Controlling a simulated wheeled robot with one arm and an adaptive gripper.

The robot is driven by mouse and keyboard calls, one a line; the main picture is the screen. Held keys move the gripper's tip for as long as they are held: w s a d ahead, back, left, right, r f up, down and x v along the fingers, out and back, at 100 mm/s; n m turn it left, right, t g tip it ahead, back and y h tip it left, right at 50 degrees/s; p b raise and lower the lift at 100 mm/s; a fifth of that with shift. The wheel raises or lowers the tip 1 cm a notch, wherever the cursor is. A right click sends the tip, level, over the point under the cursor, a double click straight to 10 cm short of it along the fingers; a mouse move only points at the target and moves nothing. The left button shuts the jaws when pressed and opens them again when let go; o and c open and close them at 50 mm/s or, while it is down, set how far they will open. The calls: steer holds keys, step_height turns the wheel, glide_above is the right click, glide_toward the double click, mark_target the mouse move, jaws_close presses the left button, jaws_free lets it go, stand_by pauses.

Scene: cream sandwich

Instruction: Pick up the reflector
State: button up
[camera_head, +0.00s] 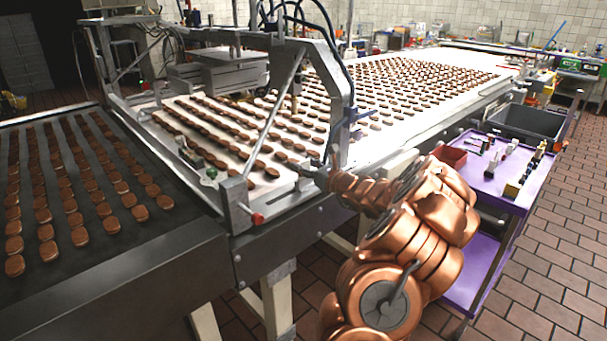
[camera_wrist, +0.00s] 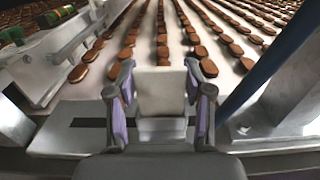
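The likely reflector (camera_wrist: 160,88) is a pale, upright, block-like piece in the middle of the wrist view, at the near edge of the white belt. My gripper (camera_wrist: 160,72) is open, with one purple-padded finger on each side of this piece. The fingertips are close to its sides; whether they touch it is not clear. In the head view my gripper (camera_head: 306,168) is at the near edge of the conveyor, beside the metal frame. It is small there, and I cannot make out the reflector in that view.
Rows of brown cookies (camera_head: 420,80) cover the white belt, and more lie on the dark belt (camera_head: 120,250). A metal frame (camera_head: 340,110) rises beside my gripper. A purple cart (camera_head: 515,195) with small items stands at the right.

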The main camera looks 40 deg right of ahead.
steer(key=c, duration=0.3)
